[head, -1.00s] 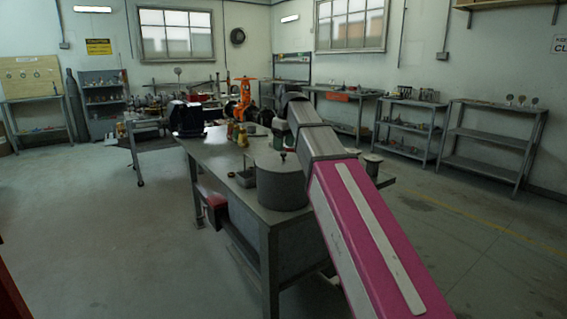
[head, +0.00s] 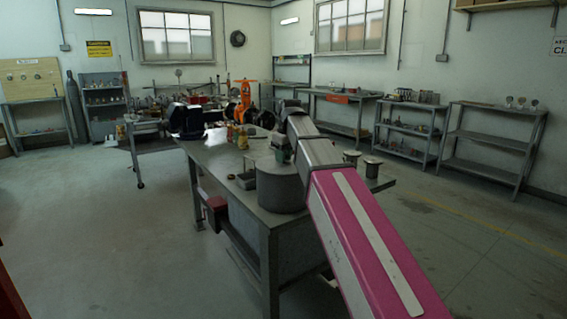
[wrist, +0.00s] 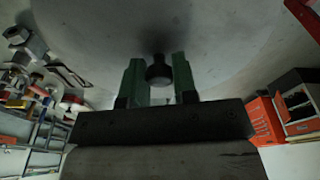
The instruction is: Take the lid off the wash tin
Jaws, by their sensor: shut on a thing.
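The wash tin (head: 282,190) is a large grey drum standing on the near end of the grey metal bench. In the wrist view its lid (wrist: 230,35) is a broad pale disc filling the upper part of the picture, with a small dark knob (wrist: 159,72) at its middle. My gripper (wrist: 158,80), with green fingers, is shut on the knob, one finger on each side. In the head view my gripper (head: 280,150) is low over the tin's top. My arm partly hides the lid there, and I cannot tell any gap between lid and rim.
The bench (head: 215,158) also carries a small dark open box (head: 246,180) left of the tin, yellow jars (head: 241,136) behind it and lidded pots (head: 371,167) at right. The floor at left is clear.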

